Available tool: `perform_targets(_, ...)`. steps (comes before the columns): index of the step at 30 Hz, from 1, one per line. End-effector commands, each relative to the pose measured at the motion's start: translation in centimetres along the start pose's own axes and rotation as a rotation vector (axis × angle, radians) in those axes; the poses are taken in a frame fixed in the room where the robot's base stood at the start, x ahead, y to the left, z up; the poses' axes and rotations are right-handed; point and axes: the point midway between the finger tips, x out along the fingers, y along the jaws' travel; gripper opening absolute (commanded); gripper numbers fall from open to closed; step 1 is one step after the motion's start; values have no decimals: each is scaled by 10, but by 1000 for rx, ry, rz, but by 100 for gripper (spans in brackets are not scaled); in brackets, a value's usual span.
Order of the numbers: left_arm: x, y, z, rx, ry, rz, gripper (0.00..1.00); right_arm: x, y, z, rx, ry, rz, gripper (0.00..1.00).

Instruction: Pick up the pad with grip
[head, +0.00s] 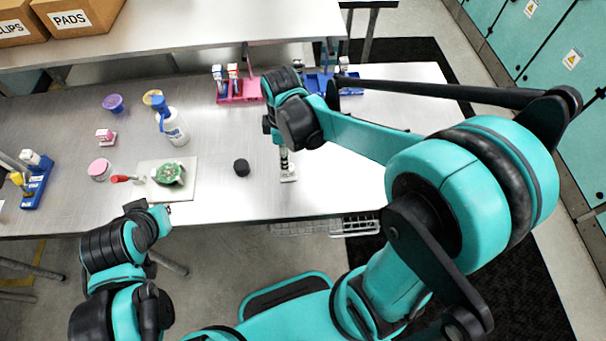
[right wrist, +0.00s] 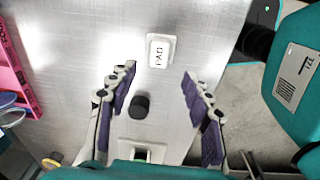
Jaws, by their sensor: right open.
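The pad is a small white block marked "PAD"; it shows in the right wrist view (right wrist: 160,50) and in the head view (head: 289,177), near the table's front edge. My right gripper (right wrist: 159,70) is open and empty above the table. In the right wrist view its two purple-lined fingers stand apart, with the pad between and just beyond the tips. In the head view the right arm hides most of this gripper. My left gripper (head: 150,214) is at the table's front edge at left, and its jaws are not clear.
A black round knob (right wrist: 140,106) stands close to the pad, also in the head view (head: 241,168).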

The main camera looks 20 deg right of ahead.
Motion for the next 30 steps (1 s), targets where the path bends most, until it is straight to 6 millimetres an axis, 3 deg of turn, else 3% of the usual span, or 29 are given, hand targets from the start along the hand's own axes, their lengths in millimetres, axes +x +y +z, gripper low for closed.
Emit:
perform_targets(7,-2,0,-1,0,0,0,0,17,4,-6,-113,-20,-48,50)
perform_targets(21,17,0,12,0,0,0,0,81,8,-5,-110,-20,-46,50)
perform_targets(30,18,0,13,0,0,0,0,87,8,-5,-110,-20,-46,50)
